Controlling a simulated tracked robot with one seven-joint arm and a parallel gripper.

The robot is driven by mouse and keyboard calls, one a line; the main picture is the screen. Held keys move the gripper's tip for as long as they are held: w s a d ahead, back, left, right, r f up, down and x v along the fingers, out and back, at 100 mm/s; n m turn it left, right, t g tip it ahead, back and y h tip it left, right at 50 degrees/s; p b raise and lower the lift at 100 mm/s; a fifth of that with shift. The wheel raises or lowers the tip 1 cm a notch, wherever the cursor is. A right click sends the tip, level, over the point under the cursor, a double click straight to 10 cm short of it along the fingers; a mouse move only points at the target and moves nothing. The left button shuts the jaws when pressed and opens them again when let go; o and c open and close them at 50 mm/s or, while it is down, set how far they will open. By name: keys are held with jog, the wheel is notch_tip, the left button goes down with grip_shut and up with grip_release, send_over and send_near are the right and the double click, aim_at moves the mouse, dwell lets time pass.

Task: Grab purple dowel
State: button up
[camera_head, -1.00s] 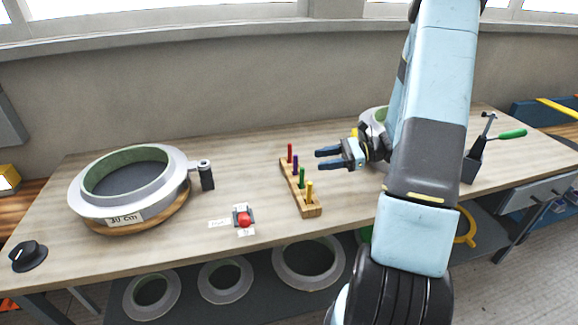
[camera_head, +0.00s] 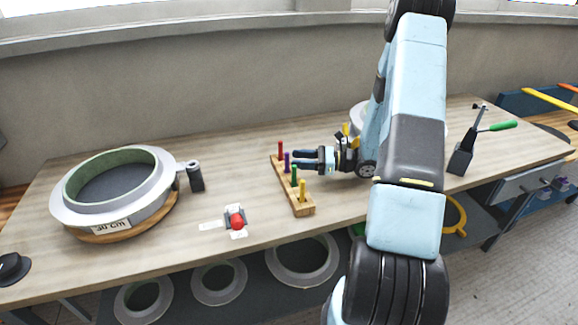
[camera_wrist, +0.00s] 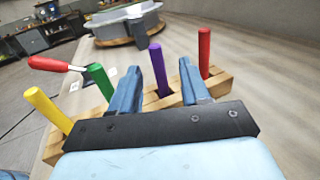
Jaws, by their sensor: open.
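The purple dowel (camera_wrist: 160,69) stands upright in a wooden block (camera_wrist: 223,82), between a green dowel (camera_wrist: 101,82) and a red dowel (camera_wrist: 204,53). In the head view the purple dowel (camera_head: 287,161) stands just beyond my gripper (camera_head: 294,160). My gripper is open; in the wrist view its two blue fingers (camera_wrist: 162,82) lie one on each side of the purple dowel, apart from it. The fingers and palm hide part of the block. A yellow dowel (camera_wrist: 48,110) stands at the block's other end.
A red push button (camera_head: 236,220) sits left of the block. A large ring mould (camera_head: 70,212) is at the left of the table. A green-handled lever tool (camera_head: 462,158) stands at the right.

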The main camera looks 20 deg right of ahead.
aim_at(287, 165)
jog(key=shift+x, duration=3.15)
jog(key=shift+s+f, duration=0.1)
jog(key=shift+f, duration=0.1)
grip_shut()
